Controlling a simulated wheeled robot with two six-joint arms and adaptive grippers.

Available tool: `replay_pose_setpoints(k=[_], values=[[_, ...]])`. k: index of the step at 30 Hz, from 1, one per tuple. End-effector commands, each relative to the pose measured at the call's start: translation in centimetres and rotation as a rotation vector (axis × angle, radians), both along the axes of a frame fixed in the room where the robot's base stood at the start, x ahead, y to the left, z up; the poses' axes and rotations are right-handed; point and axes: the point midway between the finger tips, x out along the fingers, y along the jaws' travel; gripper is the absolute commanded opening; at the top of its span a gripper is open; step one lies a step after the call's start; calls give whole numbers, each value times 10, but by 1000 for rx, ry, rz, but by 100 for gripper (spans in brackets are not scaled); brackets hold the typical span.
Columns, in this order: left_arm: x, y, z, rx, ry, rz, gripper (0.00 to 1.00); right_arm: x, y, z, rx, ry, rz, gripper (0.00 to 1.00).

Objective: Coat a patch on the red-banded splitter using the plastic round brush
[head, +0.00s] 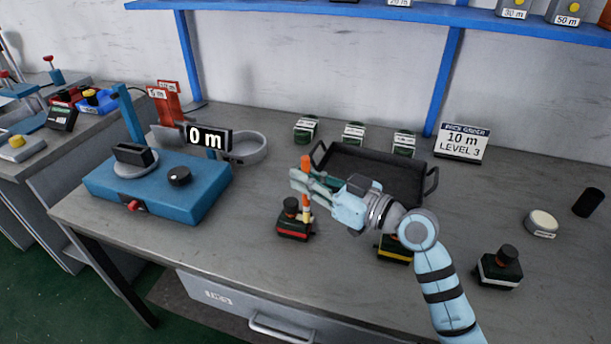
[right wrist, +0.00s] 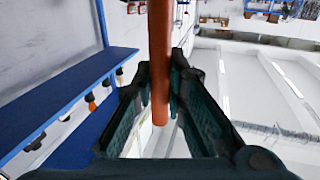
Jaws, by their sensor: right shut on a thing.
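The red-banded splitter (head: 293,231), a dark block with a black knob on top, stands on the workbench near its front edge. My right gripper (head: 306,183) is shut on the plastic round brush (head: 306,163), which has an orange handle and is held nearly upright. The brush's lower end reaches down to the right side of the splitter; I cannot tell whether it touches. In the right wrist view the orange handle (right wrist: 160,65) runs between the gripper's fingers (right wrist: 159,95). My left gripper is in neither view.
A yellow-banded splitter (head: 393,254) sits partly behind my right arm, and a white-banded one (head: 499,271) stands further right. A blue winding machine (head: 203,192) is on the left.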

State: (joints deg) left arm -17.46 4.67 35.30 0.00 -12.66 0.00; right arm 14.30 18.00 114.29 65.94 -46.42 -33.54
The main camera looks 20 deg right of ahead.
Motion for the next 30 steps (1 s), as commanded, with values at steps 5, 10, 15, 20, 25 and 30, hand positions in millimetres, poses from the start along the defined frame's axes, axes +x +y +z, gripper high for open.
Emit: replay_pose_setpoints(k=[5,10,15,20,25,30], values=[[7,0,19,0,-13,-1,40,1,4,26,2,-2,6,0],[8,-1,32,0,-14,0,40,0,2,42,1,-3,3,0],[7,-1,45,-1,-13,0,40,0,0,57,1,-3,-1,0],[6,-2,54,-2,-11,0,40,-1,-2,68,2,-4,-5,0],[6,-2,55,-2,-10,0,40,-1,-3,70,2,-4,-5,0],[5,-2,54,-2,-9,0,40,-1,-3,69,2,-4,-6,0]])
